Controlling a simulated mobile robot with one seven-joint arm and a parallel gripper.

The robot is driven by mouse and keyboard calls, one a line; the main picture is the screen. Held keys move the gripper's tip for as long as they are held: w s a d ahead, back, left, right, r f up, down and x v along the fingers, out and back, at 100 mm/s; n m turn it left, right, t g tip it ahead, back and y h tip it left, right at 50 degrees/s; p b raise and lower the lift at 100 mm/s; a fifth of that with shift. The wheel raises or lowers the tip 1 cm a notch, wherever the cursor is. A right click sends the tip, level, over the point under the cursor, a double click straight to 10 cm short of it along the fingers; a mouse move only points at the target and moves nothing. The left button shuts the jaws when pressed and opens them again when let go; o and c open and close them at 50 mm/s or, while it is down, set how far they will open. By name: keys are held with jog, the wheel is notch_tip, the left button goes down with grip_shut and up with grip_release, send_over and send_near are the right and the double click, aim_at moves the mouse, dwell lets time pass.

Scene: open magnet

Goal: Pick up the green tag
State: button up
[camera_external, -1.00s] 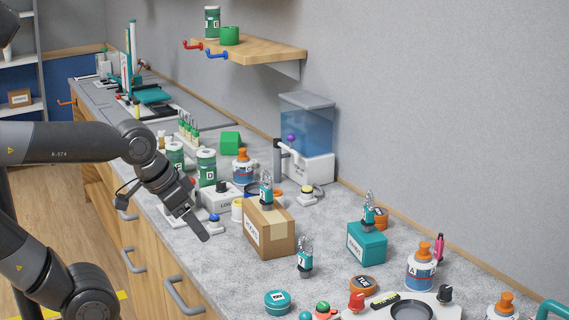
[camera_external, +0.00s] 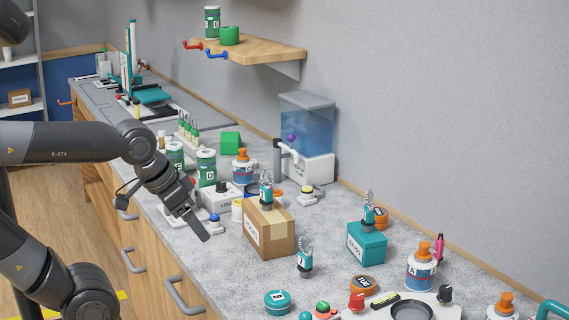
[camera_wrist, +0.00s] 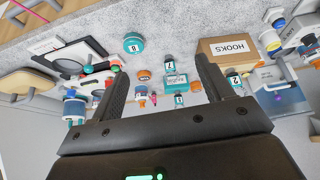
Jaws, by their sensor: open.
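No tag shows as plainly green; three teal-green tags with grey key-like tops are in view. One, marked 7, (camera_external: 305,262) stands on the counter beside the cardboard box; it also shows in the wrist view (camera_wrist: 168,64). Another tag (camera_external: 266,192) is at the top of the cardboard box (camera_external: 281,242). The third tag (camera_external: 369,215) is at the top of a teal box (camera_external: 367,246). My gripper (camera_external: 206,236) is open and empty above the counter's front edge, left of the cardboard box. In the wrist view my gripper (camera_wrist: 162,68) has its fingers wide apart.
A teal round tin (camera_external: 277,301), an orange-topped bottle (camera_external: 421,268) and a board with knobs (camera_external: 447,310) stand at the near end. Bottles and a water dispenser (camera_external: 308,140) stand behind. A wooden shelf (camera_external: 262,50) juts from the wall. Some counter around the standing tag is bare.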

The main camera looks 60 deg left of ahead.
jog(key=shift+o, duration=0.2)
dwell(0.3)
jog(key=w+a+r+g, duration=0.1)
jog(key=w+a+r, duration=0.2)
jog(key=w+a, duration=0.55)
jog(key=w+a+r+g, duration=0.1)
jog(key=w+a+r, duration=0.1)
jog(key=w+a, duration=0.65)
jog(key=w+a+f+g, duration=0.1)
jog(key=a+f, duration=0.1)
jog(key=a, duration=1.5)
jog(key=shift+n+g, duration=0.4)
jog(key=s+a+f, duration=0.2)
jog(key=a+f, duration=0.3)
jog(key=a, duration=0.3)
jog(key=s+a+f, duration=0.1)
jog(key=a+f, duration=0.4)
jog(key=a, duration=0.3)
jog(key=s+a+f, duration=0.2)
jog(key=a+f, duration=0.3)
jog(key=a, duration=0.4)
jog(key=shift+s+f, duration=0.15)
jog(key=shift+s, duration=0.2)
jog(key=shift+w+a+f, duration=0.15)
jog(key=shift+f, duration=1.4)
jog(key=shift+w+a+f, duration=0.1)
jog(key=shift+f, duration=1.45)
jog(key=c, duration=1.1)
